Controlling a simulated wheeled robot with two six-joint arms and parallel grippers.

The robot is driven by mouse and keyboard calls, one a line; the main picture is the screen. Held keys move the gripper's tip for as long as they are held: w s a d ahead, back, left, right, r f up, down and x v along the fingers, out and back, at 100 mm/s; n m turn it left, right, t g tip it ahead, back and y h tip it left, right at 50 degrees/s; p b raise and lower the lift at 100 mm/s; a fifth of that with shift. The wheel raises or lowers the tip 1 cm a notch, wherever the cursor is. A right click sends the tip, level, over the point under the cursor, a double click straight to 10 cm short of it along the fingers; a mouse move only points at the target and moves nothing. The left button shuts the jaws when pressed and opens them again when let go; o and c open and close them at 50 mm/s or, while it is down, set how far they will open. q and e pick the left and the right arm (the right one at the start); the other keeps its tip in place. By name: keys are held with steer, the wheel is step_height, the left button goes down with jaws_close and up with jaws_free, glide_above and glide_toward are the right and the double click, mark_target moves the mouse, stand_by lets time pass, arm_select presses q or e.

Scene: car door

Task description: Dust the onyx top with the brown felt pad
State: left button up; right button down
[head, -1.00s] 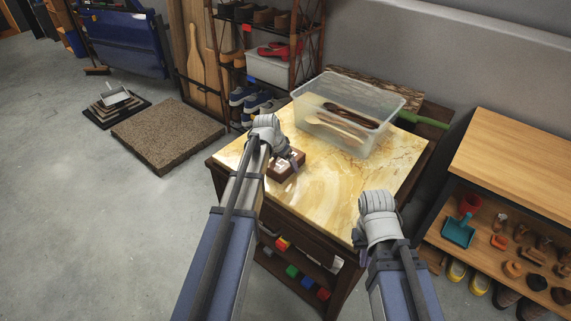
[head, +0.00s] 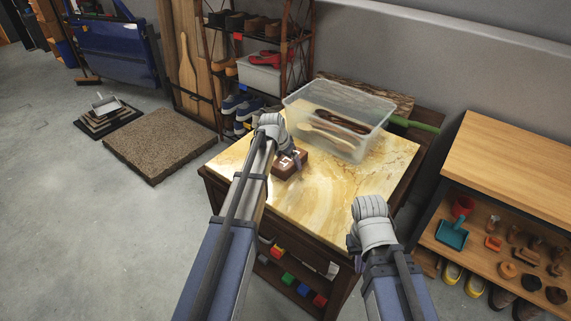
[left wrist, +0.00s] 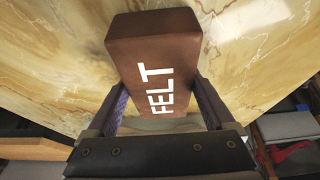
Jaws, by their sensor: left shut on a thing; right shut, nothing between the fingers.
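The onyx top (head: 325,205) is a glossy honey-yellow slab with pale veins on a dark wooden table. The brown felt pad (head: 289,163) is a block marked FELT in white, at the left part of the top. My left gripper (head: 287,157) is shut on it. In the left wrist view the felt pad (left wrist: 155,62) sits between the two fingers, over the onyx top (left wrist: 50,50). I cannot tell for sure if its underside touches the surface. My right gripper (head: 357,242) is at the table's near right edge, shut and empty; its fingertips are mostly hidden.
A clear plastic bin (head: 338,118) with wooden utensils stands at the back of the top. A green handle (head: 412,124) sticks out behind it. A wooden shelf unit (head: 520,165) stands at right. The middle and front of the top are bare.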

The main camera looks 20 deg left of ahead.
arm_select(q)
steer(key=shift+w+d, duration=0.15)
steer(key=shift+w, duration=0.4)
steer(key=shift+w+d, duration=0.35)
steer(key=shift+w, duration=0.55)
steer(key=shift+w+d, duration=0.3)
steer(key=shift+w, duration=0.6)
step_height(320, 180, up, 6)
steer(key=p, duration=0.6)
steer(key=shift+s, duration=0.1)
step_height(320, 180, up, 3)
steer(key=p, duration=0.3)
